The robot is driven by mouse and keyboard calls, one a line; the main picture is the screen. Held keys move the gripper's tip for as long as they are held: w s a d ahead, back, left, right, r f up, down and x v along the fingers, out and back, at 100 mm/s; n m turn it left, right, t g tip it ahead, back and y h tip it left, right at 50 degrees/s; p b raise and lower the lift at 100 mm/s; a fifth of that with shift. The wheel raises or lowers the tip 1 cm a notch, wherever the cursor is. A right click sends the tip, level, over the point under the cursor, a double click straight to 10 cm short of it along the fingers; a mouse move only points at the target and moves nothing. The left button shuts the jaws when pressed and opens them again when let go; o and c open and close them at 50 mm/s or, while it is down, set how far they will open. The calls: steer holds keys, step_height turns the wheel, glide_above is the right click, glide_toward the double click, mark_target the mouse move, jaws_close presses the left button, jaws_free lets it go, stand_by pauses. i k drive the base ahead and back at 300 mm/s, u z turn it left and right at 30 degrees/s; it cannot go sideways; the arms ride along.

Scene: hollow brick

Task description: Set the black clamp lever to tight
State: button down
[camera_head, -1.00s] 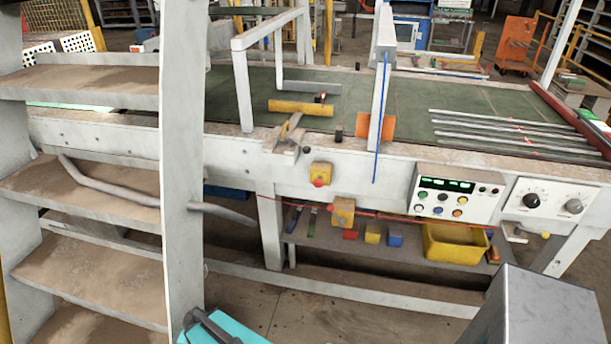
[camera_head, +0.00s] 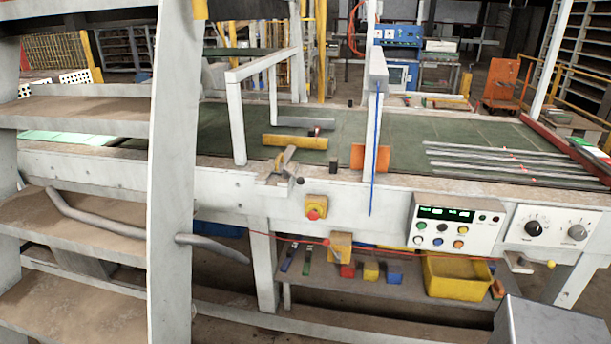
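On the front edge of the machine table, a pale metal clamp (camera_head: 284,163) stands with a slanted arm. A small black knob (camera_head: 300,181) sits at its lower right; it may be the end of the black clamp lever, but it is too small to be sure. A short dark upright piece (camera_head: 334,164) stands a little to the right on the table edge. I cannot read any tight or loose marking. My gripper is not in view.
A white shelf-like step frame (camera_head: 172,130) stands close on the left. A red button on a yellow box (camera_head: 316,207) and a control panel (camera_head: 452,228) are on the table's front. A yellow bin (camera_head: 457,277) sits on the lower shelf. A grey block fills the bottom right corner.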

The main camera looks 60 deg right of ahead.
mark_target(300, 181)
steer(key=u, duration=0.3)
steer(key=k, duration=1.5)
steer(key=z, duration=0.4)
steer(key=i, duration=1)
